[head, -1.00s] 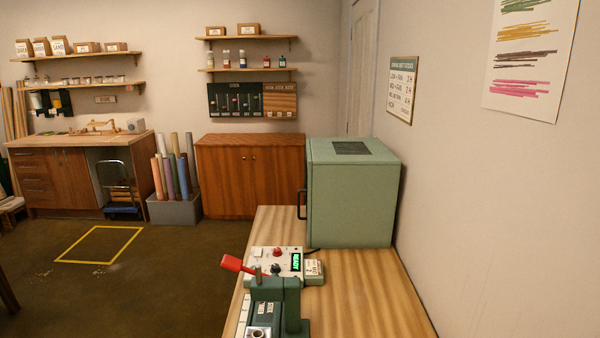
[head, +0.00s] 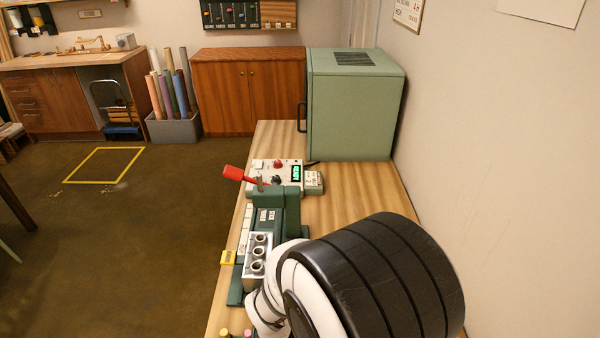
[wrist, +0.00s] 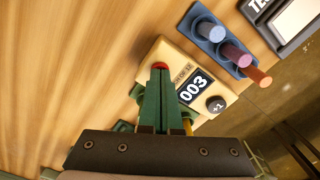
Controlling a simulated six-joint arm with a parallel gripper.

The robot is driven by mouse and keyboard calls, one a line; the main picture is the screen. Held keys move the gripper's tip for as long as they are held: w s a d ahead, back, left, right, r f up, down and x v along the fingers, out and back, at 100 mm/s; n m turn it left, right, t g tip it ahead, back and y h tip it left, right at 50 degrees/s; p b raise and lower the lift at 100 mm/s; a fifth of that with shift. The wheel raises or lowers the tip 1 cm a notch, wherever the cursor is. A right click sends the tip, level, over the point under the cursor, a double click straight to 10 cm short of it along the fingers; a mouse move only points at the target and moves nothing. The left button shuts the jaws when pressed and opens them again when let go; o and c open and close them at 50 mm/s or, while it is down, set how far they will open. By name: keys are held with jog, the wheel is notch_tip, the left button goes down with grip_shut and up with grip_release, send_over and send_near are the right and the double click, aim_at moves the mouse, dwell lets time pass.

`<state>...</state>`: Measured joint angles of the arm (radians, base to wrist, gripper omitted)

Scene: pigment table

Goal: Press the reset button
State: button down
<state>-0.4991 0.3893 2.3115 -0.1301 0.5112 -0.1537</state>
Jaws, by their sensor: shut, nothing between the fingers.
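In the wrist view a cream counter box (wrist: 208,104) lies on the wooden table, its display reading 003. It has a black +1 button (wrist: 215,104) and a red button (wrist: 160,66); small lettering between them is not clearly legible. My gripper (wrist: 158,76) has its green fingers shut and empty, tips right at the red button and partly covering it. I cannot tell whether they touch it. In the head view my arm hides the gripper and the counter.
A blue holder (wrist: 215,47) with coloured sticks stands close beside the counter. In the head view a green press (head: 290,212) with a red lever (head: 234,173), a control box (head: 262,178) with another red button, and a large green cabinet (head: 350,110) stand farther back.

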notch_tip(320, 180, up, 5)
jog(key=shift+f, duration=0.1)
jog(key=shift+d+r, duration=0.2)
jog(key=shift+r, duration=0.05)
jog(key=s+d+r+m+y, duration=0.1)
jog(key=s+d+r+m, duration=0.9)
jog(key=s+m, duration=0.1)
jog(key=shift+s+r+m+y, duration=0.2)
jog(key=shift+s+m+y, duration=0.15)
jog(key=shift+s, duration=0.35)
